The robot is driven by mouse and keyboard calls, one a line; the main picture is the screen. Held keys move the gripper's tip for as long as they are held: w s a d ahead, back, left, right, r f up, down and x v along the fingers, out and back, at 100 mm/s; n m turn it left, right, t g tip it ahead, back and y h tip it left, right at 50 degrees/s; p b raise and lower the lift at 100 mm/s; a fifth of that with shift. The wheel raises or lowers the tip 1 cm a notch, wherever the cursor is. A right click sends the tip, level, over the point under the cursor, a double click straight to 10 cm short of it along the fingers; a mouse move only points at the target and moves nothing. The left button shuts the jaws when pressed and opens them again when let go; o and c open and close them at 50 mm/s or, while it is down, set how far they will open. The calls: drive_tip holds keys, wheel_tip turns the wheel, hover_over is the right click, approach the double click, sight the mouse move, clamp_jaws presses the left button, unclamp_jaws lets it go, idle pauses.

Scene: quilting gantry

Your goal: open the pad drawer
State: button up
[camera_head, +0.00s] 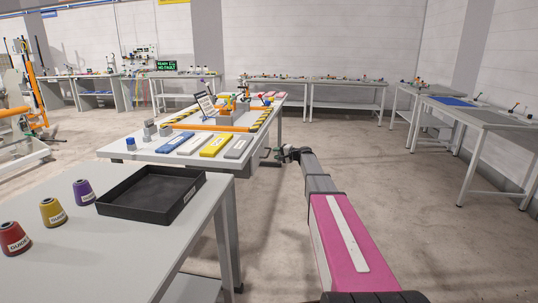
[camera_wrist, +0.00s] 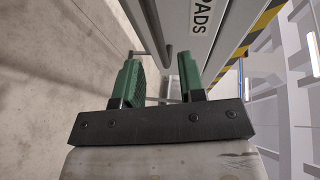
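The pad drawer's grey front shows in the wrist view, with a white label reading "PADS" (camera_wrist: 201,18) turned sideways. A dark grey bar (camera_wrist: 156,28), which looks like its handle, runs along beside the label and reaches down toward the gap between my fingers. My gripper (camera_wrist: 158,65) has two green-padded fingers set apart, with no object clearly held between them. I cannot tell whether the bar lies between the fingertips or just beyond them. In the head view my gripper (camera_head: 279,154) is beside the right side of the middle table (camera_head: 165,152). The drawer looks closed, though its front is mostly hidden there.
The middle table carries blue, white, yellow and grey pads (camera_head: 214,145) and a striped frame. The near table holds a black tray (camera_head: 150,194) and red, yellow and purple labelled cones (camera_head: 53,212). Open floor (camera_head: 440,230) lies right of my arm. Benches line the walls.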

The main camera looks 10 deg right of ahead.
drive_tip(key=x, duration=0.5)
drive_tip(key=shift+w+a+f, duration=0.1)
drive_tip(key=shift+w+a, duration=0.1)
drive_tip(key=shift+c, duration=0.3)
clamp_jaws()
drive_tip(key=s+d, duration=0.4)
drive_tip(key=d, duration=0.9)
drive_tip(key=s+d, duration=0.4)
drive_tip(key=d, duration=0.9)
drive_tip(key=shift+s+d, duration=0.2)
drive_tip(key=shift+s, duration=0.1)
drive_tip(key=shift+o, duration=0.3)
unclamp_jaws()
